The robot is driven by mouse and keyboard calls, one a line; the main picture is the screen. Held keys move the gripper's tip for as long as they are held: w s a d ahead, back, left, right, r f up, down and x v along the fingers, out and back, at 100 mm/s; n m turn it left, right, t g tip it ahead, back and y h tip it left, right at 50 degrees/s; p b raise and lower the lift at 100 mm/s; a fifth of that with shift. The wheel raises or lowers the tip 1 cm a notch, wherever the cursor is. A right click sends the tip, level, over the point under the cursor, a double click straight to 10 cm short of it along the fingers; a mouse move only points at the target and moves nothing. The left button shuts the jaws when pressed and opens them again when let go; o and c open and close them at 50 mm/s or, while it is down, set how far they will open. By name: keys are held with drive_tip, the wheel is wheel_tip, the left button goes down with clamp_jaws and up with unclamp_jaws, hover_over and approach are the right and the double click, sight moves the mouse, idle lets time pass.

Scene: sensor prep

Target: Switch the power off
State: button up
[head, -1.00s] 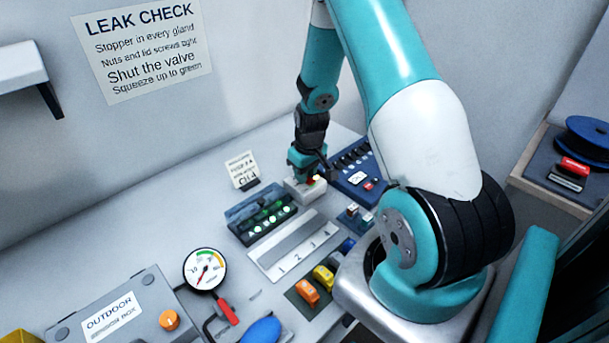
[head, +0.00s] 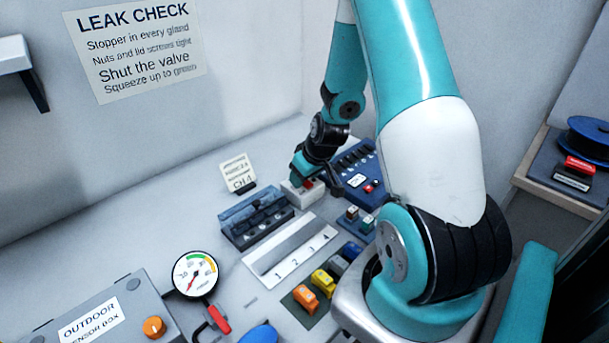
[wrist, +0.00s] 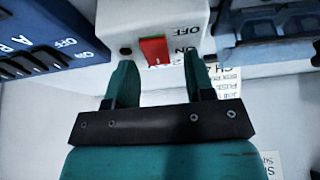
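The white power box (head: 298,194) stands on the bench behind the numbered strip. In the wrist view the box (wrist: 190,18) fills the top middle, with ON and OFF lettering upside down. Its rocker switch (wrist: 154,51) shows a red face with a green edge on the OFF side. My gripper (wrist: 160,76) is open and empty, its two fingers apart just short of the switch; contact cannot be made out. In the head view my gripper (head: 304,175) is tilted over the box and partly hides it.
A dark unit (head: 257,217) with a clear cover sits left of the box and shows no lit lamps. A blue switch panel (head: 357,168) is close on the right. A small card (head: 237,172) stands behind. Orange and yellow parts (head: 307,299) lie in front.

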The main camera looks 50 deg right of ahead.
drive_tip(key=v, duration=1.7)
drive_tip(key=shift+r+p, duration=0.2)
drive_tip(key=shift+p, duration=0.1)
drive_tip(key=shift+a, duration=0.1)
